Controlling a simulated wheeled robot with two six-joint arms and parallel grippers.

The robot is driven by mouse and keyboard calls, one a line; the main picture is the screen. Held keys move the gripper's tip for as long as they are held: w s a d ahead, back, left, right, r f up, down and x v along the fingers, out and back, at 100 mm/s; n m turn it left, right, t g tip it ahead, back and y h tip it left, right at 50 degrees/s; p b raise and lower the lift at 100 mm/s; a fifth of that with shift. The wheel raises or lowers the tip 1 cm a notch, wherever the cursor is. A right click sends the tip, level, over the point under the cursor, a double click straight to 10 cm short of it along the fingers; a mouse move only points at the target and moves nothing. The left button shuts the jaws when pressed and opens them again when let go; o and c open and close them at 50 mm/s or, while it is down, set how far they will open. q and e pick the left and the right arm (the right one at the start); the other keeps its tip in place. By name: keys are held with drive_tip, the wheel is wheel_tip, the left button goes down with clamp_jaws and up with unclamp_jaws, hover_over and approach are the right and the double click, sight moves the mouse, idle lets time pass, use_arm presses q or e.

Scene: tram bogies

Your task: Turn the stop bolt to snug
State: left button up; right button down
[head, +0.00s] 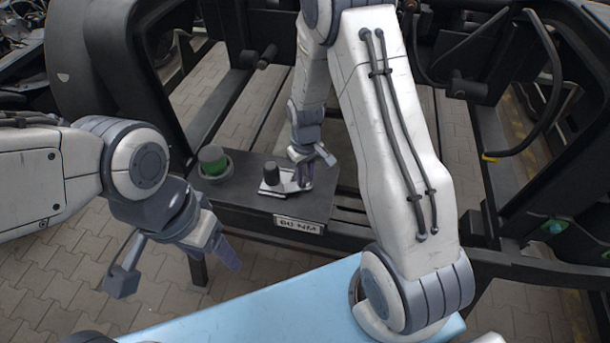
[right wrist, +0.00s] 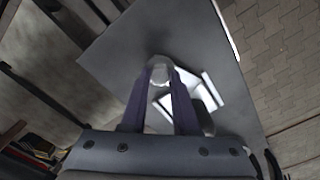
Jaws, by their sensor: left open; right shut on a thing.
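My right gripper (head: 304,178) reaches down to the top of a dark box (head: 235,198) and is shut on a small, bright, rounded metal piece, seen between its fingertips in the right wrist view (right wrist: 160,74). This looks like the stop bolt, but the fingers hide most of it. Beside it is a white metal bracket (head: 275,189) with an upright black cylinder (head: 271,173); the bracket also shows in the right wrist view (right wrist: 210,92). The bolt's turn angle cannot be told. My left gripper (head: 222,252) is open and empty, in front of the box's left end.
A green cylinder (head: 213,159) stands in a grey ring on the box's left end. The box front bears a white label (head: 298,225). Black bogie frame beams (head: 545,190) surround the box. A light blue surface (head: 265,305) lies in front, and grey paving (head: 60,270) is below.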

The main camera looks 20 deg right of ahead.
sight(305, 179)
drive_tip(key=shift+m, duration=0.8)
drive_tip(key=c, duration=0.7)
unclamp_jaws()
drive_tip(key=shift+o, duration=0.2)
drive_tip(key=shift+r, duration=0.1)
wheel_tip(305, 179, up, 10)
drive_tip(key=b, duration=0.1)
drive_tip(key=shift+r, duration=0.15)
